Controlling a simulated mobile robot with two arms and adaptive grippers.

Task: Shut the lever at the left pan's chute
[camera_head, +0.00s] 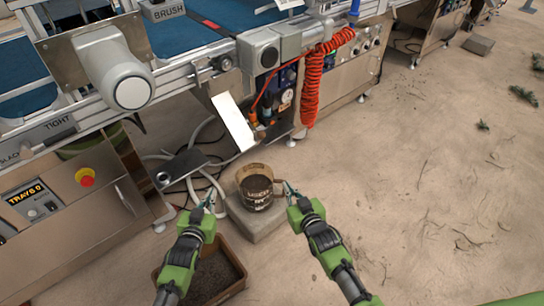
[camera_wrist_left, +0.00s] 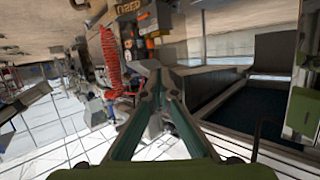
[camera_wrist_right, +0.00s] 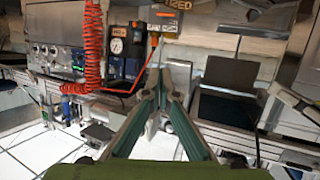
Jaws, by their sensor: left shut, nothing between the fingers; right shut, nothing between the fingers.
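My left gripper (camera_head: 209,199) is shut and empty, low in front of the machine, left of a brown bucket (camera_head: 258,195). My right gripper (camera_head: 288,188) is shut and empty just right of the bucket. Their closed fingers also show in the left wrist view (camera_wrist_left: 160,72) and the right wrist view (camera_wrist_right: 161,78). A pale slanted chute-like plate (camera_head: 232,120) comes down from the machine above and behind the bucket. A dark flat plate (camera_head: 184,165) juts out left of it. I cannot make out a lever or tell which part is the left pan.
The bucket stands on a grey block (camera_head: 256,226). A brown tray of soil (camera_head: 244,284) lies on the floor by my left forearm. A red coiled hose (camera_head: 311,85) hangs from the machine. Pale hoses (camera_head: 200,140) run beneath it. The floor at right is mostly open.

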